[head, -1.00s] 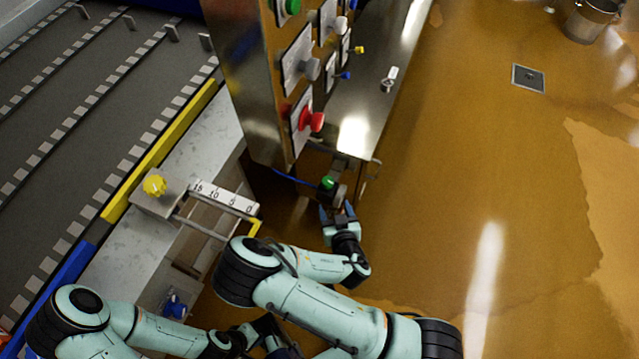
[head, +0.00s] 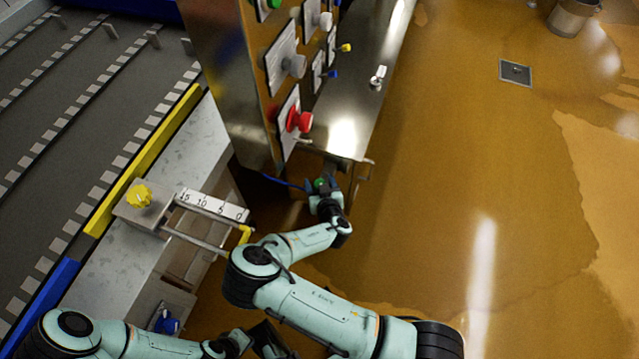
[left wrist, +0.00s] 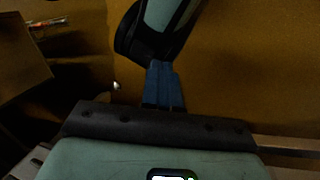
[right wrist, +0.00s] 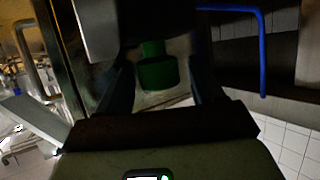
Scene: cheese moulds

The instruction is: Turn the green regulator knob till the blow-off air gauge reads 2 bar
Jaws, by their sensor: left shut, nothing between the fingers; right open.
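The green regulator knob (head: 320,184) sits low beneath the control panel. My right gripper (head: 320,190) is at it, seen from above. In the right wrist view the green knob (right wrist: 157,74) stands between the two spread fingers of my right gripper (right wrist: 162,88), with gaps visible on both sides. The right gripper is open. My left gripper (head: 277,345) is low in the head view, away from the knob. In the left wrist view its blue fingers (left wrist: 164,86) are together with nothing between them. I cannot make out the gauge or its reading in any view.
The steel control panel (head: 222,80) with a red button (head: 299,119) rises just above the knob. A blue hose (right wrist: 262,50) runs beside it. A conveyor (head: 70,130) and a scale bar with a yellow knob (head: 139,196) lie left. Open floor (head: 430,200) is on the right.

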